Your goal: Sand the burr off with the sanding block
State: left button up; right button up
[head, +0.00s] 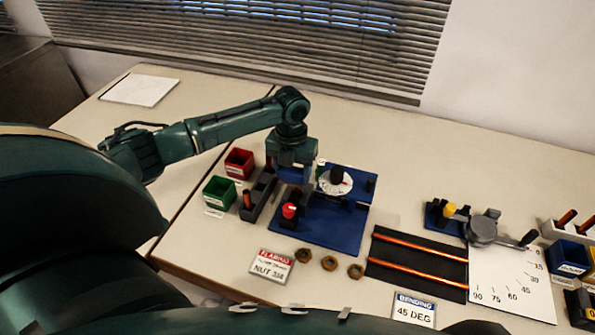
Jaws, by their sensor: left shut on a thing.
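My left gripper (292,172) reaches in from the left and points down over the back left part of a blue rig board (325,238). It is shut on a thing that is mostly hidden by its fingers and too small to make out. I cannot pick out the sanding block or the burr clearly. The rig carries a red knob (289,210) just in front of the gripper and a white round dial (335,181) to its right. A grey holder (259,197) with a copper-coloured piece stands left of the board. My right gripper is not in view.
Red (239,163) and green (219,192) bins stand left of the rig. Several brass nuts (329,263) lie in front. Copper tubes (420,246) lie on a black mat (388,275). A bender (482,229) and blue bin (567,256) stand right. The back left table is mostly clear.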

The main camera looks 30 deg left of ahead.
pick_arm(q)
jog(key=shift+s+a+f, duration=0.1)
jog(key=shift+s+f, duration=0.05)
jog(key=shift+f, duration=0.05)
jog(key=shift+w+d, duration=0.15)
jog(key=shift+d, duration=0.65)
jog(key=shift+w+d, duration=0.15)
jog(key=shift+d, duration=0.75)
jog(key=shift+s+a+f, duration=0.1)
jog(key=shift+s+a, duration=0.1)
jog(key=shift+a, duration=0.7)
jog(key=shift+s+a, duration=0.15)
jog(key=shift+a, duration=0.7)
jog(key=shift+d, duration=0.1)
jog(key=shift+w+d, duration=0.15)
jog(key=shift+d, duration=0.65)
